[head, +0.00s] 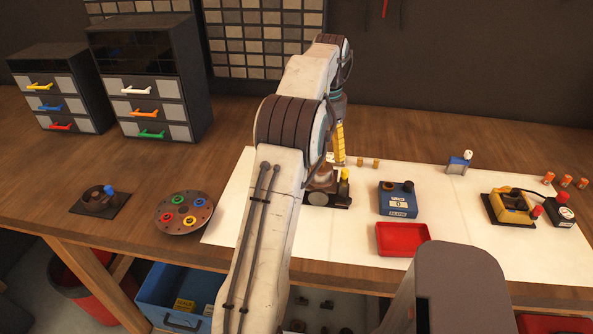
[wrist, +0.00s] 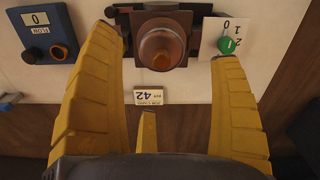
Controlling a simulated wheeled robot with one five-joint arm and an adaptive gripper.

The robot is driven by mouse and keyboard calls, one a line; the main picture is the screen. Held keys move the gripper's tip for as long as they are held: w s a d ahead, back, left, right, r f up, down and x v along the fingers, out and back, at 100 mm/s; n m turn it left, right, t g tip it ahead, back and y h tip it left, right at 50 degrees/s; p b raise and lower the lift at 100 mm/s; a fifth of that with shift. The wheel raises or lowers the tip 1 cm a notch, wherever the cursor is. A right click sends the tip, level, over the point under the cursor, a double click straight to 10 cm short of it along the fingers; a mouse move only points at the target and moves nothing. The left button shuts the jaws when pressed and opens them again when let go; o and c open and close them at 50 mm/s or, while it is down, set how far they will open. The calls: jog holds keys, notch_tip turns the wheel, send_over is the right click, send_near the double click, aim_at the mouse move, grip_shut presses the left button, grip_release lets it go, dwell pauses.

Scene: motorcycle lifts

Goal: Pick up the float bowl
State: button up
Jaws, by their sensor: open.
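What looks like the float bowl (wrist: 163,48) is a rounded brownish metal cup with an orange-brown centre, on a dark brown block in the wrist view. I cannot tell the height gap, and no contact shows. In the head view, the yellow fingers (head: 339,145) point down just behind the brown block (head: 322,184), which my arm partly hides. I cannot make out the bowl itself there.
A blue box (head: 398,198) and a red tray (head: 402,239) stand right of the block on the white mat. A green knob on a white plate (wrist: 226,44) is close to one finger. A round disc with coloured rings (head: 184,212) is left.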

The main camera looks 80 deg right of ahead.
aim_at(322, 166)
jog(key=shift+w+d+f+b, duration=0.1)
jog(key=shift+f+b, duration=0.3)
jog(key=shift+f, duration=3.35)
jog(key=shift+c, duration=0.3)
jog(key=c, duration=1.2)
